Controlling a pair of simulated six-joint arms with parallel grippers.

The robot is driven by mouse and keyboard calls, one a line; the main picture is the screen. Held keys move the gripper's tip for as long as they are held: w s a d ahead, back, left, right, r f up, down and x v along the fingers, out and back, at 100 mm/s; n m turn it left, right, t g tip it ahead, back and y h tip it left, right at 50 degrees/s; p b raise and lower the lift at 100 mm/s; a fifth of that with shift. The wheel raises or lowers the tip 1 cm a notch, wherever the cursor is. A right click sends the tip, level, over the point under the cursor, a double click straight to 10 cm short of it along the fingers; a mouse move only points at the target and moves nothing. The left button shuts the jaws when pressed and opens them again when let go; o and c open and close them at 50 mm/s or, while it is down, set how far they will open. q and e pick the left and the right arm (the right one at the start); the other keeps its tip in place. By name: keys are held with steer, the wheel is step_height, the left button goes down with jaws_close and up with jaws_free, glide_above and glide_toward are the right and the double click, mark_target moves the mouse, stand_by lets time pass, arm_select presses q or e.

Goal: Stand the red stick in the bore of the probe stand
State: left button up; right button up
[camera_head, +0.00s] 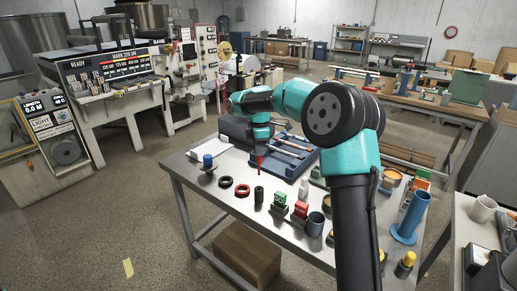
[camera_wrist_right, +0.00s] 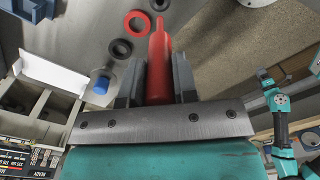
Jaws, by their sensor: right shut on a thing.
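The red stick (camera_head: 259,165) hangs near upright from my right gripper (camera_head: 260,150), over the steel table. In the right wrist view the stick (camera_wrist_right: 158,62) sits between the two dark fingers (camera_wrist_right: 157,85), its narrow end pointing away from the palm. A blue upright tube on a round base (camera_head: 408,217), at the table's right, may be the probe stand; I cannot tell for sure. The stick is well to its left and apart from it. A teal arm, seemingly my left one (camera_wrist_right: 278,105), shows small in the wrist view; its fingers are too small to read.
Below the gripper lie a black ring (camera_head: 226,182), a red ring (camera_head: 242,190) and a dark cylinder (camera_head: 259,194). A blue-topped piece (camera_head: 208,161) stands left. Green and red blocks (camera_head: 300,209) and a grey cup (camera_head: 315,224) stand nearer. A blue tray (camera_head: 290,155) lies behind.

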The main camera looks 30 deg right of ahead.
glide_above(259, 174)
steer(key=shift+w+d+f, duration=0.1)
steer(key=shift+f, duration=1.35)
steer(key=shift+w+d+f, duration=0.1)
steer(key=shift+f, duration=4.45)
steer(key=o, duration=1)
step_height(259, 174, up, 18)
steer(key=shift+f, duration=0.25)
